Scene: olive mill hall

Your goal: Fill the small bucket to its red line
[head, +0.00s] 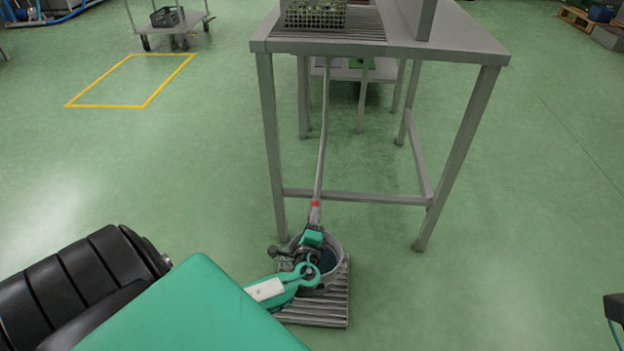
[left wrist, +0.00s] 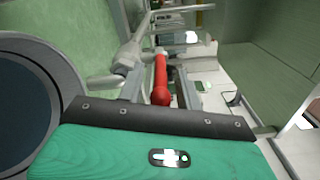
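The small grey bucket (head: 334,250) stands on a slatted grate on the floor, partly covered by my left gripper and arm. It looks dark blue inside; I cannot make out its red line or the level. In the left wrist view the round bucket (left wrist: 72,82) is at the left edge. My left gripper (head: 315,212) is above the bucket, by a red handle (head: 314,203) at the low end of a grey pipe (head: 322,140). In the left wrist view the red handle (left wrist: 160,75) lies between the fingers (left wrist: 160,92), with small gaps seen.
The grate (head: 335,312) lies in front of a grey metal table (head: 460,45) with a crate (head: 315,14) on top. The table's legs and low crossbar (head: 370,198) stand close behind the bucket. A trolley (head: 190,20) is at the back left. Green floor is free on both sides.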

